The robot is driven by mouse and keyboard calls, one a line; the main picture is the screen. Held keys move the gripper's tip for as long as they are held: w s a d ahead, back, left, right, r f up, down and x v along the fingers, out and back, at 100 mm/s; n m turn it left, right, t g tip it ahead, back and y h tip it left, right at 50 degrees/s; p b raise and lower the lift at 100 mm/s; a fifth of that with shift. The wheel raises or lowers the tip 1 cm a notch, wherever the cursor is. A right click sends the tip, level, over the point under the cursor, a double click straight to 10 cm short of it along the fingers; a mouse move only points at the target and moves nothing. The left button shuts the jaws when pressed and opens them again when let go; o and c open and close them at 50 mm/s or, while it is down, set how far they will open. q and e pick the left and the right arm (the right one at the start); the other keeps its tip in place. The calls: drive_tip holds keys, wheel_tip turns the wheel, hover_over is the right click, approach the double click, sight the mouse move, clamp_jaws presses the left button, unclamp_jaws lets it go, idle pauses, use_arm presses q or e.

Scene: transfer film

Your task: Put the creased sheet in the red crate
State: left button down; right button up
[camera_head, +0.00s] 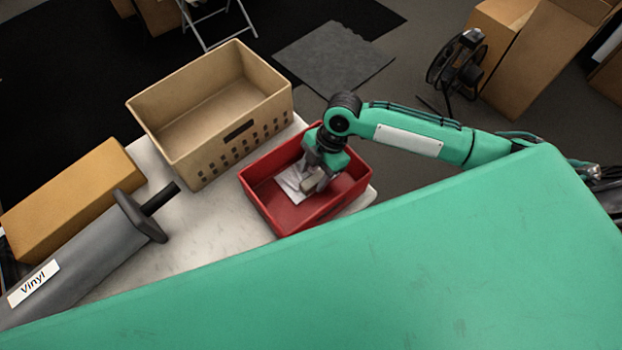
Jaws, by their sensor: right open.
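The red crate (264,207) stands on the pale table, right of the middle. The creased sheet (291,184) is white and lies inside the red crate, at its left part. My right gripper (312,188) reaches down into the crate from above, at the sheet's right edge. Its jaws are open. They hide part of the sheet, and I cannot tell whether they touch it. My left gripper is not in view.
A tan crate (203,157) stands empty left of the red crate. A grey roll labelled Vinyl (85,262) and a brown box (72,200) lie at the left. The pale table (206,229) is bare between the roll and the red crate.

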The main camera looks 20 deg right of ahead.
drive_tip(key=v, duration=0.9)
drive_tip(key=shift+b, duration=0.35)
